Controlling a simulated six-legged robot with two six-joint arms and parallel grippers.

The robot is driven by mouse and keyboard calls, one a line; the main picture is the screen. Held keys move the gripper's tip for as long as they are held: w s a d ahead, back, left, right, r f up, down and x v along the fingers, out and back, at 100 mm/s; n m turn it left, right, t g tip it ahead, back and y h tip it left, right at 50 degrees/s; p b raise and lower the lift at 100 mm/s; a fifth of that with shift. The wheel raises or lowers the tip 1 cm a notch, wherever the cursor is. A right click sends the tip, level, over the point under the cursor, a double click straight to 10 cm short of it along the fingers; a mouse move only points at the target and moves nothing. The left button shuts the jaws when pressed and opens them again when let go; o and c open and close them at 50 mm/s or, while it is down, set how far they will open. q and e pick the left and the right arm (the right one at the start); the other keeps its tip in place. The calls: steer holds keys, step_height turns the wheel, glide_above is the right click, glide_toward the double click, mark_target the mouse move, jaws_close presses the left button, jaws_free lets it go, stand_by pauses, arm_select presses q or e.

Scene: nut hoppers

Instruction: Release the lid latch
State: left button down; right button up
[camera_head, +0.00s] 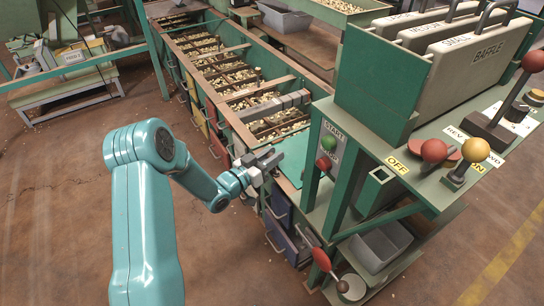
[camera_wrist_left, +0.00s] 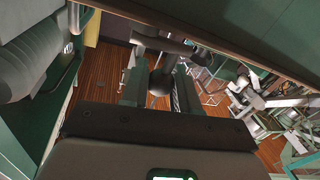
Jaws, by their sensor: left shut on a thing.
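My left gripper (camera_head: 268,163) is at the near end of the long hopper bench, beside a flat green lid (camera_head: 292,158). In the left wrist view the two fingers of this gripper (camera_wrist_left: 160,92) stand on either side of a dark post with a rounded head (camera_wrist_left: 161,78), and are shut on it. This post seems to be the lid latch; in the head view the gripper hides it. I cannot tell from these frames whether the latch is engaged. My right gripper is in neither view.
The hopper bench (camera_head: 215,100) holds nuts in several compartments, with drawers below. A green control stand (camera_head: 375,85) with baffle plates, a red-knobbed lever (camera_head: 434,150) and a yellow-knobbed lever (camera_head: 475,150) stands close on the right. A grey tub (camera_head: 380,245) sits beneath it.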

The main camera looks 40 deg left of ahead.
arm_select(q)
steer(key=c, duration=0.9)
jaws_free()
steer(key=s+a+p, duration=0.1)
steer(key=s, duration=0.4)
steer(key=s+a+p, duration=0.1)
steer(key=s, duration=0.4)
steer(key=s+a+p, duration=0.1)
steer(key=s, duration=0.5)
steer(key=shift+s, duration=0.1)
